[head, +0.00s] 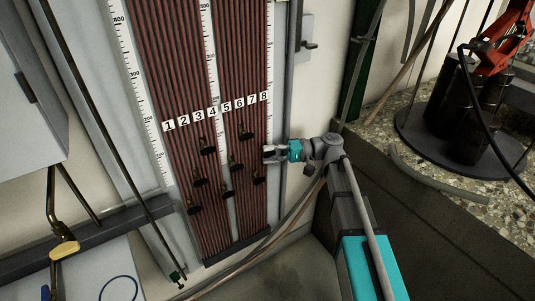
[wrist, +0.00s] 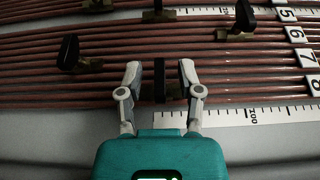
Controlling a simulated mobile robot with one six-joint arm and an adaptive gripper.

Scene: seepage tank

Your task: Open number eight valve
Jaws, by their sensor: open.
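The panel of reddish-brown tubes (head: 170,60) carries number labels 1 to 8 in the head view. The label 8 (wrist: 313,85) is at the right edge of the wrist view. My gripper (head: 268,153) is open at the right edge of the tubes, below label 8. In the wrist view its fingers (wrist: 159,75) are spread on either side of a dark valve handle (wrist: 159,82), roughly in line with label 8. The handle appears to lie across the tubes. I cannot tell whether the fingers touch it. Its base is partly hidden.
Other black valve handles are close by, one to the left (wrist: 70,52) and one at upper right (wrist: 242,18) in the wrist view. A white scale (wrist: 250,115) runs beside the tubes. A grey wall box (head: 304,45) is above right of my gripper.

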